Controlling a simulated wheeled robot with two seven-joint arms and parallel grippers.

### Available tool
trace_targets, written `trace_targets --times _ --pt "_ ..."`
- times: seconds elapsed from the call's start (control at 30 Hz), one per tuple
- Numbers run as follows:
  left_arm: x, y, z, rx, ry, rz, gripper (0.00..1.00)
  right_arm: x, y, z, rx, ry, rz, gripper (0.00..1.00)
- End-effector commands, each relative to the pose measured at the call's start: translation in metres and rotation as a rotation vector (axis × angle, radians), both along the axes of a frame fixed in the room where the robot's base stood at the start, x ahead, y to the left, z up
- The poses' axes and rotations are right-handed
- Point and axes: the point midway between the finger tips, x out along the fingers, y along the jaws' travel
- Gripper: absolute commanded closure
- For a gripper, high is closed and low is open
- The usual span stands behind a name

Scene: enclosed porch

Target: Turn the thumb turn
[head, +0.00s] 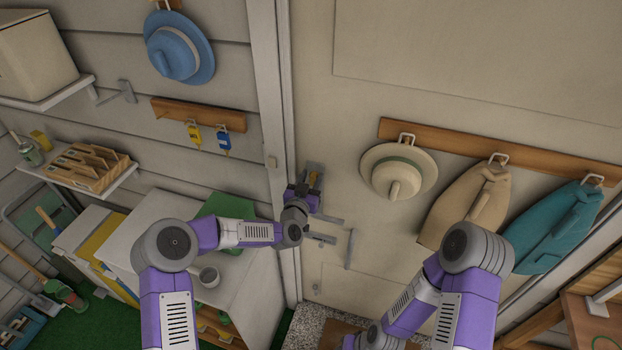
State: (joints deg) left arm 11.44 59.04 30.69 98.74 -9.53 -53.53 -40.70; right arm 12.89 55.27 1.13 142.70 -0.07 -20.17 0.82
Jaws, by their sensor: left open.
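The thumb turn (314,179) shows as a small brass-coloured piece on grey hardware at the left edge of the pale door (400,90). My left gripper (310,186) is open right at it, its purple hand covering part of the hardware. The picture is too small to tell whether the fingers touch the thumb turn or stand around it. Grey horizontal bars (326,218) and an upright grey bar (349,249) show on the door just below. My right arm is at the lower right, with its gripper out of view.
A white cabinet (145,225) with a mug (209,277) stands left of the door, under my left arm. A wooden rack (90,167) sits on a left shelf.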

Motion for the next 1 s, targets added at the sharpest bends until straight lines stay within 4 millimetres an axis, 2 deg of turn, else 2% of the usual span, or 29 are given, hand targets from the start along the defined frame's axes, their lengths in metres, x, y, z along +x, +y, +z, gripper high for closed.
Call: trace_targets --times 0.2,0.5,0.77,1.0 --pt "0.0 0.0 0.0 0.0 0.0 -0.001 0.57 0.0 0.0 0.0 0.0 0.0 0.0 0.57" --pt "0.0 0.0 0.0 0.0 0.0 0.0 1.0 0.0 0.0 0.0 0.0 0.0 0.0 0.57" --pt "0.0 0.0 0.0 -0.009 0.002 0.0 1.0 0.0 0.0 -0.003 0.0 0.0 0.0 0.57" --pt "0.001 0.002 -0.003 -0.09 0.025 0.001 1.0 0.0 0.0 -0.021 0.0 0.0 0.0 0.57"
